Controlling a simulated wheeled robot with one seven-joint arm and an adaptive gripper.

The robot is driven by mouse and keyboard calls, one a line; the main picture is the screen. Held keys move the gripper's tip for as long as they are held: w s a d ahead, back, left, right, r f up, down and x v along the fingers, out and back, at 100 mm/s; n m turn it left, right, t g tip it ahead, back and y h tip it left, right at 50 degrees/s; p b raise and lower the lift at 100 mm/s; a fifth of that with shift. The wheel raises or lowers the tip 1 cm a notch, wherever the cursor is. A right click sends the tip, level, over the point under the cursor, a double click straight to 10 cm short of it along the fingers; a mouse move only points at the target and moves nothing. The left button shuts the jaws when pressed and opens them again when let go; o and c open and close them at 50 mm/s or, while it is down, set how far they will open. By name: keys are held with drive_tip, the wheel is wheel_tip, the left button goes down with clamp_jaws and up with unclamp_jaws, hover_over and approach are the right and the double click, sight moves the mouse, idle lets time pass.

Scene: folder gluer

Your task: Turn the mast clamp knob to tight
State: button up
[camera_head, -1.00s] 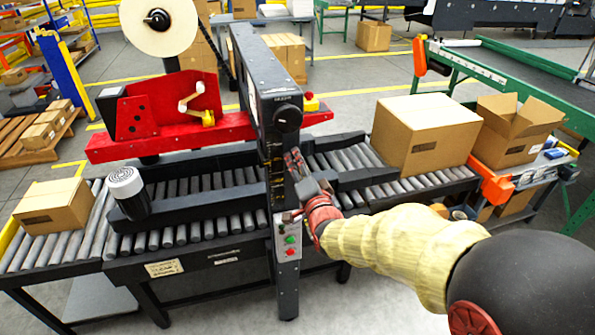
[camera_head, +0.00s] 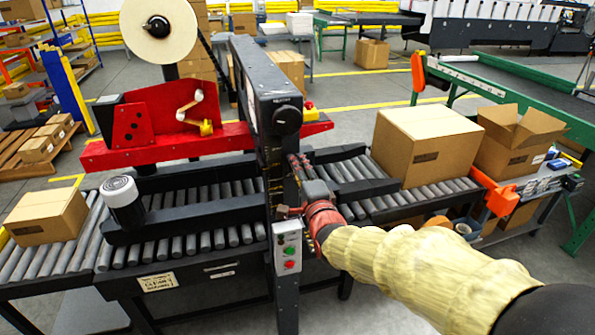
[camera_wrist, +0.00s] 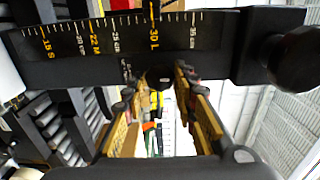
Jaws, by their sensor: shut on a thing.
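In the head view, my gripper (camera_head: 306,192) reaches the right side of the upright mast (camera_head: 285,225), below the large black top knob (camera_head: 287,121).
A control box (camera_head: 288,247) with green and red buttons sits on the mast just below my gripper. The red tape head (camera_head: 165,130) lies left of the mast. A closed carton (camera_head: 425,148) stands on the rollers at right, another carton (camera_head: 45,214) at left.

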idle(0.3)
drive_tip(key=o, duration=1.1)
drive_tip(key=v, duration=1.2)
